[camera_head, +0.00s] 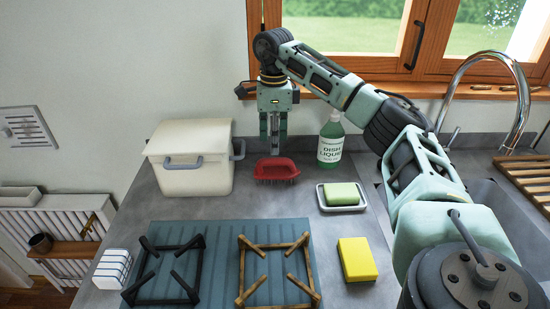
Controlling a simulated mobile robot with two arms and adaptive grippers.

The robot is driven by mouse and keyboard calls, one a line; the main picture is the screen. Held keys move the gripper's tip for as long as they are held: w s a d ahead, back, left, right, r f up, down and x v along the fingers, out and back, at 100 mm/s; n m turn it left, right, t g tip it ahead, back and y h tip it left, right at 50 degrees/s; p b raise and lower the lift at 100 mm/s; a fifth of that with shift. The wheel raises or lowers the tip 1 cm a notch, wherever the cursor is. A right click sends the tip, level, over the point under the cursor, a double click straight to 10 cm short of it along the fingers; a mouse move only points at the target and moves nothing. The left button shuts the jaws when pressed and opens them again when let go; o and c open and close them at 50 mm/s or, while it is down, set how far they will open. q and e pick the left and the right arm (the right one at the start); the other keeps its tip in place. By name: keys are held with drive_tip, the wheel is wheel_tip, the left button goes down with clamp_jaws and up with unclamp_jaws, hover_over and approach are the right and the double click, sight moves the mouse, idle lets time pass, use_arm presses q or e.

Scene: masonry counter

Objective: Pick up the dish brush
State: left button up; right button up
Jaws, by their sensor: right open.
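The dish brush (276,170) is a red brush with bristles facing down. It lies on the grey counter between the white box and the dish liquid bottle. My right gripper (273,146) points straight down directly above the brush, with its fingertips close to the brush's top. It is open, and I see nothing held in it. Whether the fingertips touch the brush I cannot tell. My left gripper is not in view.
A white lidded box (190,160) stands left of the brush. A green dish liquid bottle (331,140) and a green soap on a dish (342,194) are to the right. A yellow sponge (357,259) and burner grates (275,270) lie nearer. The faucet (519,100) stands at right.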

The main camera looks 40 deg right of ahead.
sight(276, 159)
drive_tip(key=shift+f, duration=0.35)
drive_tip(key=f, duration=0.2)
drive_tip(key=f+p, duration=0.1)
drive_tip(key=f, duration=0.1)
drive_tip(key=s+f, duration=0.1)
drive_tip(key=f, duration=0.1)
drive_tip(key=shift+a+f, duration=0.1)
drive_tip(key=shift+f, duration=0.25)
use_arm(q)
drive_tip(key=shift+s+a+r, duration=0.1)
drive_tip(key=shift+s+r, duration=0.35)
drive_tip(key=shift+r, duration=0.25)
use_arm(e)
clamp_jaws()
